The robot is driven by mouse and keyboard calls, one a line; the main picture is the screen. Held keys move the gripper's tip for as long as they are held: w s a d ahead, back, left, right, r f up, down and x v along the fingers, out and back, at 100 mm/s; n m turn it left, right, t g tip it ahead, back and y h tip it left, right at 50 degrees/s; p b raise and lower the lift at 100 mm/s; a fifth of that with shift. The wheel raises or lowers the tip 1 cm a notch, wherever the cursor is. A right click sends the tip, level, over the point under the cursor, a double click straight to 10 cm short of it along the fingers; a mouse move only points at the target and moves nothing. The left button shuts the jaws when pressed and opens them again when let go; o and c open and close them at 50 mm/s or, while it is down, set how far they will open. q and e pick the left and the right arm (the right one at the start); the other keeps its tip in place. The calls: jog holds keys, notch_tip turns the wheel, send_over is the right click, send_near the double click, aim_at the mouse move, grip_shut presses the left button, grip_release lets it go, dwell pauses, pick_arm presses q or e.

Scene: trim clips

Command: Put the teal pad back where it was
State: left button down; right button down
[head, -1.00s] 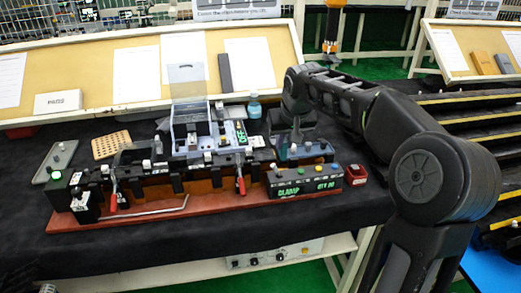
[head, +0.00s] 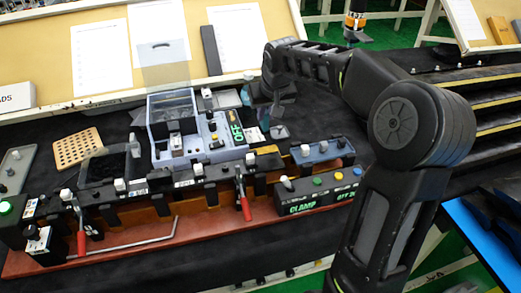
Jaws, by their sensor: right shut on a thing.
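My right gripper (head: 276,122) points down above the dark table, to the right of the pale blue machine. It is shut on a small, flat grey-teal piece (head: 279,132) that shows just below its fingers; this looks like the teal pad, but its colour is dull and its outline partly hidden. I cannot tell whether the piece touches the table. My left gripper is out of view.
The pale blue machine (head: 160,150) with a clear raised lid stands left of the gripper. The blue-grey tray (head: 322,153) with knobs and the clamp box (head: 318,192) lie nearer on the right. A perforated tan board (head: 77,147) lies at the left.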

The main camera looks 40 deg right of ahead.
aim_at(266, 129)
jog(key=shift+w, duration=0.1)
jog(key=shift+r, duration=0.1)
jog(key=shift+f+p, duration=0.5)
jog(key=shift+f, duration=2.7)
jog(key=shift+f, duration=0.1)
notch_tip(266, 129, down, 3)
jog(key=shift+f+p, duration=0.1)
jog(key=shift+p, duration=0.2)
jog(key=shift+f, duration=0.2)
